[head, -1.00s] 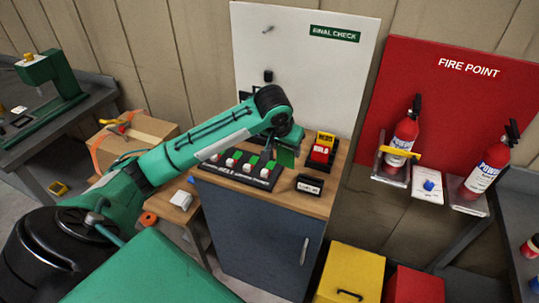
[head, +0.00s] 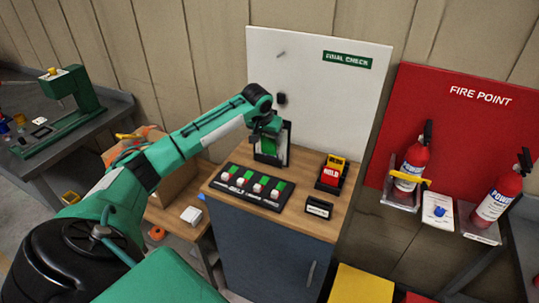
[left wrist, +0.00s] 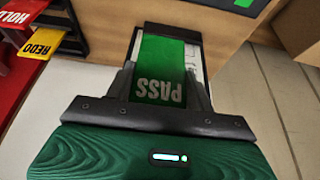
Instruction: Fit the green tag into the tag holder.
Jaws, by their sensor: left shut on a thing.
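The green tag (left wrist: 162,68), marked PASS, is between the two fingers of my left gripper (left wrist: 160,88), which is shut on it. In the head view my left gripper (head: 268,128) points down at the back of the wooden-topped cabinet, and the tag (head: 268,147) shows below it. The tag holder (head: 285,148), a black frame with a pale inside, stands upright just behind them. In the left wrist view the holder's pale inside (left wrist: 194,58) shows beside the tag. The tag overlaps the holder; I cannot tell whether it is seated. My right gripper is not in view.
A black strip (head: 228,190) with several white blocks lies in front of the holder. A stand with red HOLD (head: 331,175) and yellow REDO (head: 336,160) tags is to the right. A small black label block (head: 319,208) sits nearer. The white board (head: 330,100) rises behind.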

